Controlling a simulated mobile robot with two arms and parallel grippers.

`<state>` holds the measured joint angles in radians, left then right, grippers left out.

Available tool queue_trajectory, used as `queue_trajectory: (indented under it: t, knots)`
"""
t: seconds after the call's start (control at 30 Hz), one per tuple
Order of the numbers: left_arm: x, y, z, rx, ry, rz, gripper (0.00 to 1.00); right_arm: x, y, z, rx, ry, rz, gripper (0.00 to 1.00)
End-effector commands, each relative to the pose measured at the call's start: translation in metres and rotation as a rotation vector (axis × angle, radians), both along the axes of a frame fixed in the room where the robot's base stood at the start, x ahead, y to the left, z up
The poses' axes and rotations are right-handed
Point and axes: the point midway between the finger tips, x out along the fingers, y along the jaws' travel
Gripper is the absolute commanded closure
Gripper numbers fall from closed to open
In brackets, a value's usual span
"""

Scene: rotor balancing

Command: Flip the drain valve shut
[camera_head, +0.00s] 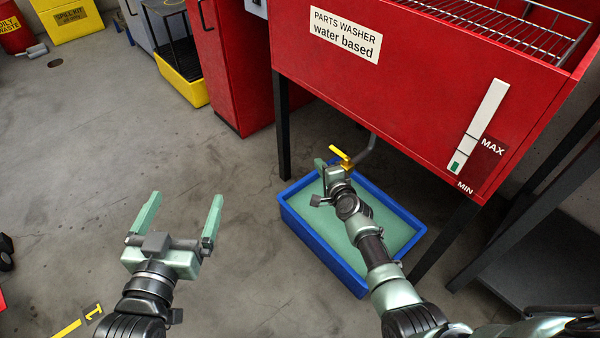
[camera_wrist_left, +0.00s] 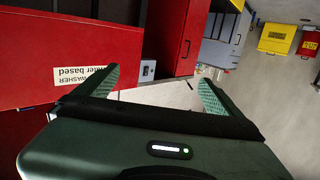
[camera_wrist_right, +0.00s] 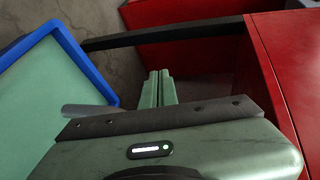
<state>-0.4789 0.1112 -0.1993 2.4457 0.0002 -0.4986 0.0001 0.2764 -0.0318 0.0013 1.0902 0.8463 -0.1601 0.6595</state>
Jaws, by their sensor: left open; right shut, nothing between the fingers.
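The drain valve's yellow lever (camera_head: 340,154) shows in the head view under the red parts washer (camera_head: 420,90), at the end of a grey drain pipe (camera_head: 367,150). My right gripper (camera_head: 322,165) is shut and empty, close beside the lever; I cannot tell whether they touch. In the right wrist view its fingers (camera_wrist_right: 158,88) are together and the lever is not visible. A grey pipe piece (camera_wrist_right: 88,111) shows there left of the fingers. My left gripper (camera_head: 180,215) is open and empty over the floor, away from the valve; its spread fingers also show in the left wrist view (camera_wrist_left: 155,90).
A blue tray (camera_head: 297,224) with pale green liquid stands on the floor below the valve. The washer's black legs (camera_head: 283,130) stand near my right arm. A red cabinet (camera_head: 230,70) and a yellow tray (camera_head: 182,82) stand behind. The floor at left is mostly clear.

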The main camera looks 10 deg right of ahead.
Motion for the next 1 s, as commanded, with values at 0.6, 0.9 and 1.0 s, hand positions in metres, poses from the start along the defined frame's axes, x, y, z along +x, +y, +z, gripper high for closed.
queue_trajectory:
  t: [0.6,0.9,1.0]
  knots:
    - [-0.086,0.039,-0.116,0.168,0.721,0.047,0.03,-0.024,0.039,0.015,0.001,0.002,0.002,1.0]
    - [-0.145,0.058,-0.138,0.227,1.006,0.068,0.03,-0.035,0.058,0.023,0.002,0.002,0.001,1.0]
    - [-0.158,0.062,-0.138,0.239,1.065,0.071,0.03,-0.041,0.066,0.026,0.002,0.002,0.0,1.0]
